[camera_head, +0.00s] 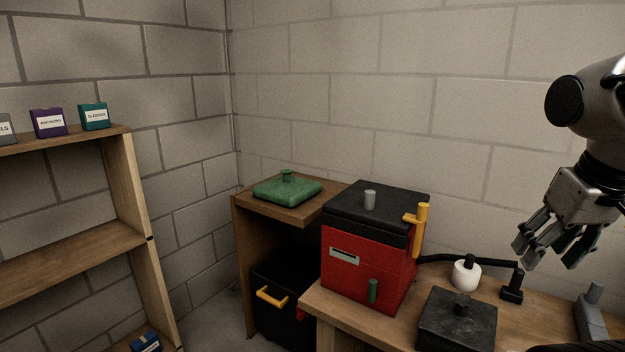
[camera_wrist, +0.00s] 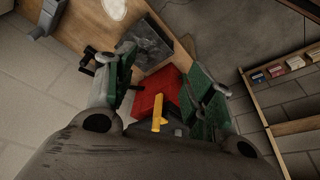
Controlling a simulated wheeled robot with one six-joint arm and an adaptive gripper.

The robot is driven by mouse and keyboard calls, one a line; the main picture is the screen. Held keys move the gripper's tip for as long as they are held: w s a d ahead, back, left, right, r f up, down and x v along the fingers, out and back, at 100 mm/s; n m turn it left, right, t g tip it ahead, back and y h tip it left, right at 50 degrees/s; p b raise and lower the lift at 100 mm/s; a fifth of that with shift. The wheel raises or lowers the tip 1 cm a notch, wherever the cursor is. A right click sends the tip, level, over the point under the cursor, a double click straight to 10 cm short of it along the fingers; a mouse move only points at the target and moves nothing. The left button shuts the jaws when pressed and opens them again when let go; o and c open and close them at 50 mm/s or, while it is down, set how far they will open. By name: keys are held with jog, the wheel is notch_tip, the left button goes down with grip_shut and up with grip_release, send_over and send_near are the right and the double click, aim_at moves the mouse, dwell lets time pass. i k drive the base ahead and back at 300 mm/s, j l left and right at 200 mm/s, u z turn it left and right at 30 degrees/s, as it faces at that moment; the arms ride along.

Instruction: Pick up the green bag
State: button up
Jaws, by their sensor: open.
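The green bag (camera_head: 287,189) is a flat, cushion-like bundle with a small knob on top. It lies on top of a wooden stand (camera_head: 315,211) at the middle of the head view, against the corner walls. My gripper (camera_head: 548,258) is at the far right of the head view, well apart from the bag, above the wooden bench. Its fingers are spread and empty, pointing down. In the wrist view my gripper (camera_wrist: 165,95) is open with green pads, and I cannot make out the green bag there.
A red box with a black lid (camera_head: 370,245) and yellow handle stands on the bench between my gripper and the bag. A dark square block (camera_head: 457,320), a white round item (camera_head: 466,275) and a black bin (camera_head: 285,305) are nearby. Shelves (camera_head: 70,255) stand left.

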aim_at(288, 190)
jog(key=i+j, duration=0.1)
jog(key=j, duration=0.25)
jog(key=i+j, duration=0.15)
jog(key=j, duration=0.2)
jog(key=i+j, duration=0.1)
jog(key=j, duration=0.25)
jog(key=i+j, duration=0.15)
jog(key=j, duration=0.2)
jog(key=i+j, duration=0.1)
jog(key=j, duration=0.25)
jog(key=i+j, duration=0.15)
jog(key=j, duration=0.2)
jog(key=i+j, duration=0.4)
jog(key=i, duration=0.2)
jog(key=i+j+u, duration=0.1)
jog(key=i+j, duration=0.35)
jog(key=i, duration=0.15)
